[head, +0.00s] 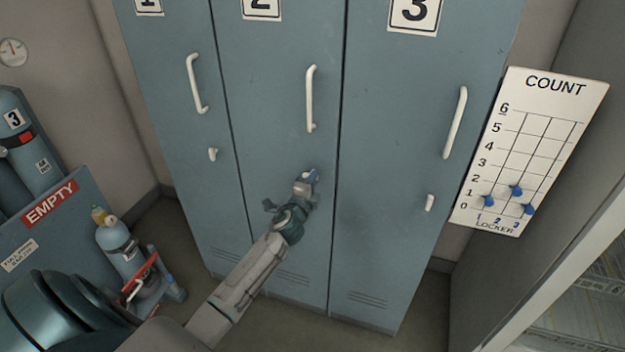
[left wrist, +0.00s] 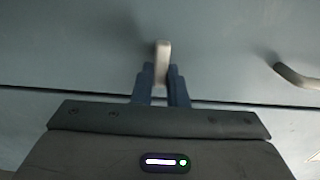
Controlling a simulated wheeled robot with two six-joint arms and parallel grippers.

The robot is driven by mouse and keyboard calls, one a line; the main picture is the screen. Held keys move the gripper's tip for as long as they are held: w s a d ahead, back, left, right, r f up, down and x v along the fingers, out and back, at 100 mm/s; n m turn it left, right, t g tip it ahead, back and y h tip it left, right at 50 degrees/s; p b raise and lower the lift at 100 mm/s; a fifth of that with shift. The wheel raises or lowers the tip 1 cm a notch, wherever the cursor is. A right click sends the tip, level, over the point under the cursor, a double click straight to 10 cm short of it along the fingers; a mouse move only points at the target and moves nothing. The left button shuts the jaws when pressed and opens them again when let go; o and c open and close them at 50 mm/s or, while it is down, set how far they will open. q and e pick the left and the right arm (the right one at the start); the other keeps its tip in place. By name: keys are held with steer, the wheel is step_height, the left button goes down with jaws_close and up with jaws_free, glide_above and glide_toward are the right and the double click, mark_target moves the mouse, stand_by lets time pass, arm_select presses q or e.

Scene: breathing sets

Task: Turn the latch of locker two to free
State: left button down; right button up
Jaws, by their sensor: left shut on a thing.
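Locker two (head: 275,60) is the middle blue door, shut, with a white upright handle (head: 311,98). My left gripper (head: 310,178) is at its lower part, at latch height, and covers most of the latch in the head view. In the left wrist view the latch (left wrist: 162,60) is a small pale piece between the two dark fingers of my left gripper (left wrist: 162,80), which are shut on it. Which way the latch is turned I cannot tell for sure. My right gripper is not in view.
Locker one (head: 172,60) and locker three (head: 425,75) stand on either side, shut, with small white latches. A COUNT board (head: 540,90) with blue sliders hangs at the right. An EMPTY bin (head: 50,205) and a small cylinder on a cart (head: 118,243) stand at the left.

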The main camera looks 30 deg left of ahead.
arm_select(q)
steer(key=shift+f, duration=0.1)
stand_by(0.4)
steer(key=c, duration=1.4)
jaws_free()
steer(key=shift+c, duration=0.2)
steer(key=b+v, duration=0.2)
steer(key=v, duration=0.8)
steer(key=shift+s, duration=0.35)
steer(key=shift+d, duration=0.15)
